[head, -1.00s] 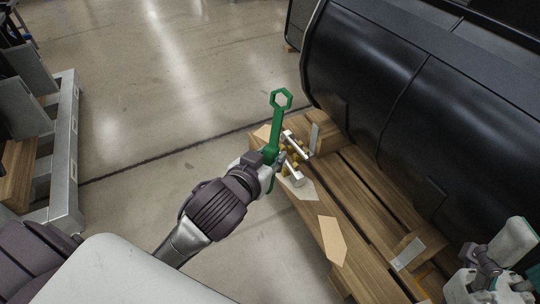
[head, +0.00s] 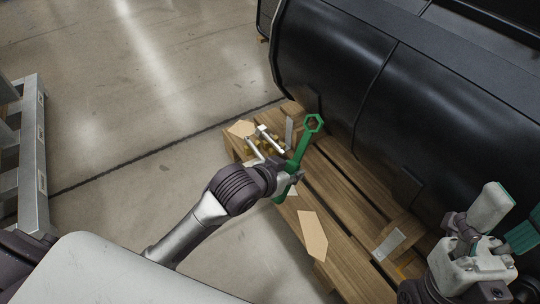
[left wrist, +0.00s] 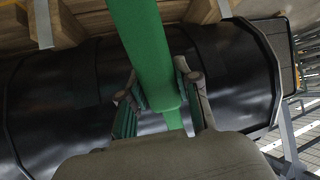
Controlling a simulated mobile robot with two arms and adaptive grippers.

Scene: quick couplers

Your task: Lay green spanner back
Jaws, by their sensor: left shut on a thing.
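The green spanner (head: 302,152) is held up at a slant over the wooden pallet. Its ring end is up and to the right, and its lower end shows below the fingers. My left gripper (head: 290,177) is shut on its shank. In the left wrist view the spanner (left wrist: 146,50) runs up between the two fingers (left wrist: 160,92). Brass couplers on a pale metal rack (head: 268,141) stand on the pallet just left of the spanner, partly behind my left gripper. My right gripper (head: 503,222) is at the lower right, empty, its fingers apart.
The pallet (head: 345,195) bears a tan pad (head: 313,235), another tan pad (head: 242,129) at its far corner, and upright metal plates (head: 388,244). A large black cylinder (head: 370,80) blocks the far right side. Open floor (head: 130,110) lies left.

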